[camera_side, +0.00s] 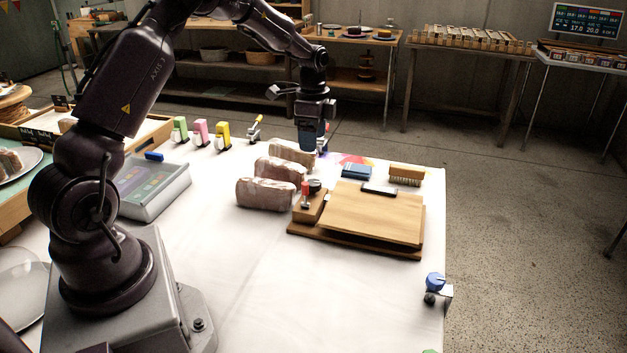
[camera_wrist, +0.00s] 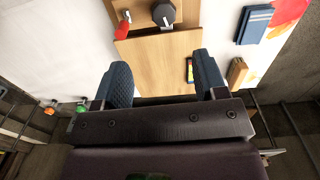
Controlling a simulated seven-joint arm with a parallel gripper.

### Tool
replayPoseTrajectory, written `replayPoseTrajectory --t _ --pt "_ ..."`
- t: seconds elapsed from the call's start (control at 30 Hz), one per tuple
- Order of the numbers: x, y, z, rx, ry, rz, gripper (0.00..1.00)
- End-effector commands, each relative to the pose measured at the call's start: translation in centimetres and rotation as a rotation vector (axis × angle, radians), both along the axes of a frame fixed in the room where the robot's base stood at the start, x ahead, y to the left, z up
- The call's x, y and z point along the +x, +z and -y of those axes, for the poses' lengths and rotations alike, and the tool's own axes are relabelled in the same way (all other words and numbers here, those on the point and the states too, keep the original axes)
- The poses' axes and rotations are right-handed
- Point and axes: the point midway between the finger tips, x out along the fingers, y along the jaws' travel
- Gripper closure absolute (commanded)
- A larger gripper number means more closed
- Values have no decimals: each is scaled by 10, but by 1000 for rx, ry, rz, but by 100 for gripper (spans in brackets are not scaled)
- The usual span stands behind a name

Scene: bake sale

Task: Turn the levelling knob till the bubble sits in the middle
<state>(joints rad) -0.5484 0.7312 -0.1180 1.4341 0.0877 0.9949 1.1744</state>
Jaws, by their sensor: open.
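The levelling knob (camera_side: 315,185) is dark, on a wooden block at the left end of a tilted wooden board (camera_side: 350,222). In the wrist view the knob (camera_wrist: 164,13) has a pale mark and sits near the top edge, beyond my fingertips. A small dark level (camera_side: 380,189) lies at the board's far edge; it shows a yellow-green vial in the wrist view (camera_wrist: 189,70). The bubble's place is too small to tell. My gripper (camera_wrist: 162,75) is open and empty over the board in the wrist view. In the side view my gripper (camera_side: 319,148) hangs behind the loaves.
A red-topped lever (camera_side: 304,190) stands beside the knob. Several wrapped loaves (camera_side: 265,193) lie left of the board. A blue book (camera_side: 357,172) and a brush (camera_side: 406,174) lie behind it. A blue-knobbed clamp (camera_side: 435,283) is at the right table edge. The front cloth is clear.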

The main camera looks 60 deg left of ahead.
Motion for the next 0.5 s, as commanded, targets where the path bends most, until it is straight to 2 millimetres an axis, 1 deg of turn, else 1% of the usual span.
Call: replayPoseTrajectory --t 0.03,0.07,0.13,0.27,0.37,0.47,0.5 --pt "5 7 -3 10 -56 15 35" --pt "5 8 -3 12 -86 16 35" --pt "4 7 -3 11 -143 12 35" --pt "4 3 -3 9 -189 10 35" --pt "3 -8 -2 8 -190 7 35" --pt "3 -26 -2 7 -189 6 35" --pt "3 -35 -2 6 -189 5 35"
